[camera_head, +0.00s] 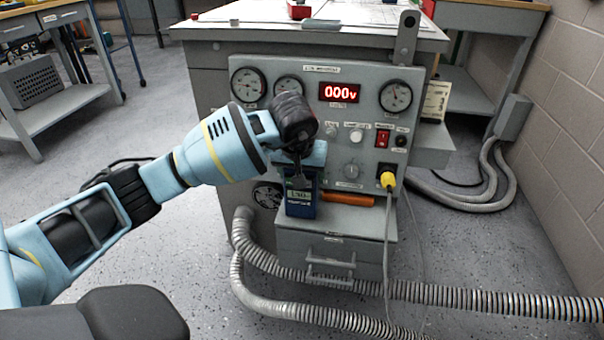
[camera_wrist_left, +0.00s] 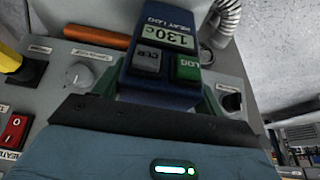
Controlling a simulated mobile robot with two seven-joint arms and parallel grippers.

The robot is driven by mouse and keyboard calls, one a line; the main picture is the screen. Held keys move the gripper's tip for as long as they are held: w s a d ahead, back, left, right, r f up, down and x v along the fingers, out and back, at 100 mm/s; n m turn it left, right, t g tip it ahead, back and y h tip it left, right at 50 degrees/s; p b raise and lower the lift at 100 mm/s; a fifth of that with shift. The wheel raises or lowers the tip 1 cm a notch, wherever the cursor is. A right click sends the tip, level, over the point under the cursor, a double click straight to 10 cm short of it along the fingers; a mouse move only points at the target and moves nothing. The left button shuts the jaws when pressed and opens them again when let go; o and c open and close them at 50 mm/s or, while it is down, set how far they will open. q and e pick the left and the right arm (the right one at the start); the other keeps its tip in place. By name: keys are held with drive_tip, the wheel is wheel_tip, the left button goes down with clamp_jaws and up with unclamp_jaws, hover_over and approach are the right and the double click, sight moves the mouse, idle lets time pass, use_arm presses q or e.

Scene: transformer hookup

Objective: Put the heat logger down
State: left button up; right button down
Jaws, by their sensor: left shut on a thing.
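The heat logger (camera_head: 300,203) is a dark blue handheld box with a small pale display, upright over the left part of the grey ledge (camera_head: 345,225) at the panel's foot. In the left wrist view the logger (camera_wrist_left: 165,67) shows a reading of 130c, a grey CLR button and a green LOG button. My left gripper (camera_head: 303,165) is shut on its upper end, and its jaws (camera_wrist_left: 155,112) hide that end in the wrist view. I cannot tell whether the logger's base touches the ledge. My right gripper is not in view.
An orange-handled tool (camera_head: 347,199) lies right beside the logger. The panel behind carries gauges, a red 000v display (camera_head: 339,92), knobs, a red switch (camera_head: 383,138) and a yellow plug (camera_head: 387,181). A drawer handle (camera_head: 330,262) and ribbed hoses (camera_head: 300,283) are below.

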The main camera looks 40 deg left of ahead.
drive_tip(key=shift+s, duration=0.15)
use_arm(q)
drive_tip(key=shift+f, duration=0.2)
drive_tip(key=o, duration=1.4)
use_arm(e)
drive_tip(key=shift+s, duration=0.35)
use_arm(q)
drive_tip(key=shift+r, duration=0.15)
drive_tip(key=p+v, duration=0.4)
drive_tip(key=v, duration=0.8)
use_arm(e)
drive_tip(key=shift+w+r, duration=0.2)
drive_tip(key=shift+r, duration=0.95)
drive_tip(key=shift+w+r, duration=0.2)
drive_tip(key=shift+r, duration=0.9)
use_arm(q)
drive_tip(key=shift+w+r, duration=0.1)
